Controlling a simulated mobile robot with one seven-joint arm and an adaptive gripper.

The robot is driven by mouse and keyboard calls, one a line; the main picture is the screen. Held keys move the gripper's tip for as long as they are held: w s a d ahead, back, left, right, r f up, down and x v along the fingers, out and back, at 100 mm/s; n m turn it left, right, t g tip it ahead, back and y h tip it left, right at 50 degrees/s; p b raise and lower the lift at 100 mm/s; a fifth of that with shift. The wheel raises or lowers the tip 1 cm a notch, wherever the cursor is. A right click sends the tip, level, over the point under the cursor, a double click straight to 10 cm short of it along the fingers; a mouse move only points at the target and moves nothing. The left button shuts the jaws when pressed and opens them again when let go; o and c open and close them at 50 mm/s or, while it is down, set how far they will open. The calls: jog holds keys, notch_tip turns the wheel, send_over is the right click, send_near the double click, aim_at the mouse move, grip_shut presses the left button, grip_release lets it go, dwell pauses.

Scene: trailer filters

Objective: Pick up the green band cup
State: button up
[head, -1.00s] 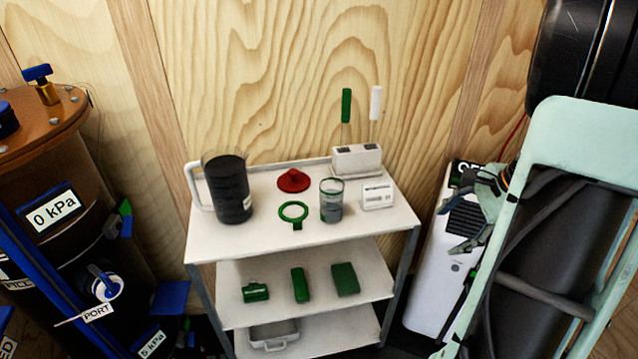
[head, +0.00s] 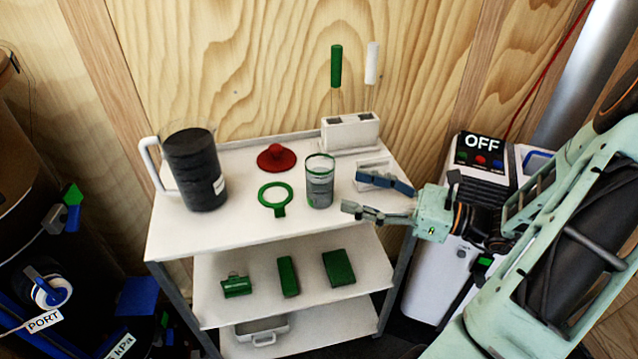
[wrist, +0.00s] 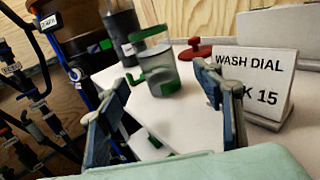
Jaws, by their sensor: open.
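The green band cup (head: 320,182) is a clear cup with a green rim and grey contents. It stands upright on the cart's top shelf (head: 215,233). In the wrist view the cup (wrist: 160,75) shows ahead, between the two fingers and beyond their tips. My gripper (head: 375,197) is open and empty, just right of the cup in the head view and apart from it. It also shows in the wrist view (wrist: 163,90), with a finger on each side.
A green ring with a tab (head: 275,198) lies left of the cup, and a red lid (head: 277,158) behind it. A dark jug (head: 195,170) stands farther left. A sign reading "WASH DIAL" (wrist: 256,80) is close by my right finger. A white holder (head: 350,133) stands at the back.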

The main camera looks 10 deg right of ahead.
aim_at(332, 185)
jog(key=b+x, duration=0.2)
jog(key=x, duration=0.6)
jog(key=shift+a+r, duration=0.1)
jog(key=shift+a, duration=0.35)
jog(key=shift+c, duration=0.7)
jog(key=c, duration=1.3)
